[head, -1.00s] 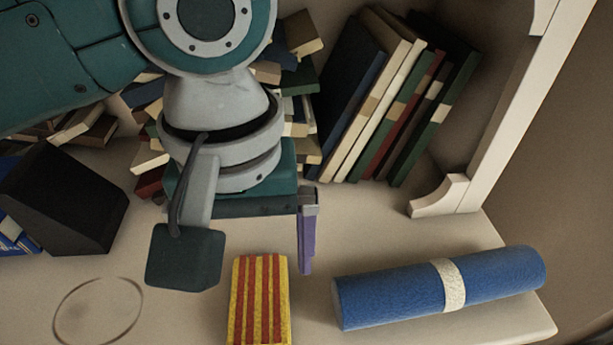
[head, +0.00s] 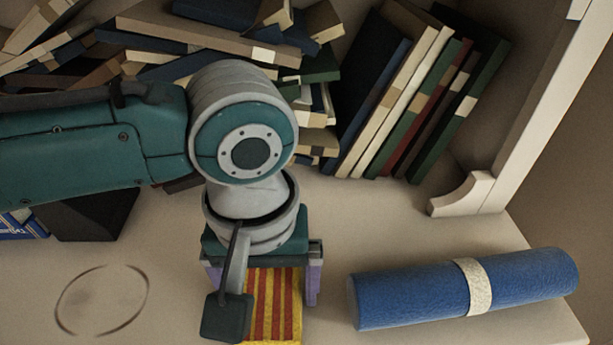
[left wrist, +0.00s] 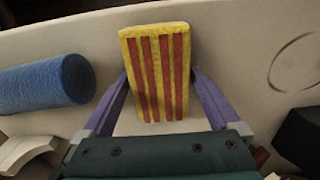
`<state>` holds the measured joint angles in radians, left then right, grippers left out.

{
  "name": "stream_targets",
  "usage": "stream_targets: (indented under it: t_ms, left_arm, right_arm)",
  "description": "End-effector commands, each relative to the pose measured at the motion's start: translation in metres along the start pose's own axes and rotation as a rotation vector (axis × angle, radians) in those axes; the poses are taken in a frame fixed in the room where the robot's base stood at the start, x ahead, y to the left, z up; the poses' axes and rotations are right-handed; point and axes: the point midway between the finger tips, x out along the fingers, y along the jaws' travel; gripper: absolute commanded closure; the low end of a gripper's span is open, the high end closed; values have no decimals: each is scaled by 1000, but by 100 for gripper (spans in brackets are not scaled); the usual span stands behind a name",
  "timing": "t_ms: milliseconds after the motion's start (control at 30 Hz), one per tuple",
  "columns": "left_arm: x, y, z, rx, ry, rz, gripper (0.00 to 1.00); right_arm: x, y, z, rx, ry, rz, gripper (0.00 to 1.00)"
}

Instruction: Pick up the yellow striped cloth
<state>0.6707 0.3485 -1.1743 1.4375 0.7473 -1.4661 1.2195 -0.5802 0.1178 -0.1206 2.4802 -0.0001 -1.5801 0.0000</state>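The yellow striped cloth (head: 275,305), a flat yellow block with red stripes, lies on the pale shelf surface at the lower middle of the head view. In the left wrist view the cloth (left wrist: 157,75) shows nearly whole between the purple fingers. My left gripper (head: 264,298) is open over it, one finger on each side. The wrist view shows the open fingertips (left wrist: 159,76) beside its long edges; I cannot tell whether they touch it. My wrist camera part hides some of its left side in the head view. My right gripper is not in view.
A blue roll with a pale band (head: 415,298) lies to the right of the cloth. Leaning books (head: 400,95) and a book pile (head: 200,42) stand behind. A black box (head: 90,217) sits at left. The surface around the faint ring mark (head: 102,300) is clear.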

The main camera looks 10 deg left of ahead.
Motion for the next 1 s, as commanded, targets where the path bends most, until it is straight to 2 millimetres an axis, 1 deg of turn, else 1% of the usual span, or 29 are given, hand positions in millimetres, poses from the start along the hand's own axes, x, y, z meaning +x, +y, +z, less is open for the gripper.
stream_targets:
  t_ms: [33,67,533,567,833,933,1000]
  left_arm:
    - [0,0,0,0,0,0,11]
    - [0,0,0,0,0,0,15]
    - [0,0,0,0,0,0,68]
    - [0,0,0,0,0,0,69]
    - [-3,0,0,0,0,0,69]
    - [-10,0,0,-1,0,1,69]
    - [-18,1,0,0,1,2,69]
  right_arm:
    - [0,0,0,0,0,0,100]
    - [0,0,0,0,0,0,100]
    - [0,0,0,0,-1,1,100]
    - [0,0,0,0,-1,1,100]
    - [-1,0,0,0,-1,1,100]
    - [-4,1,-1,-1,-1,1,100]
    - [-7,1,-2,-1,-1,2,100]
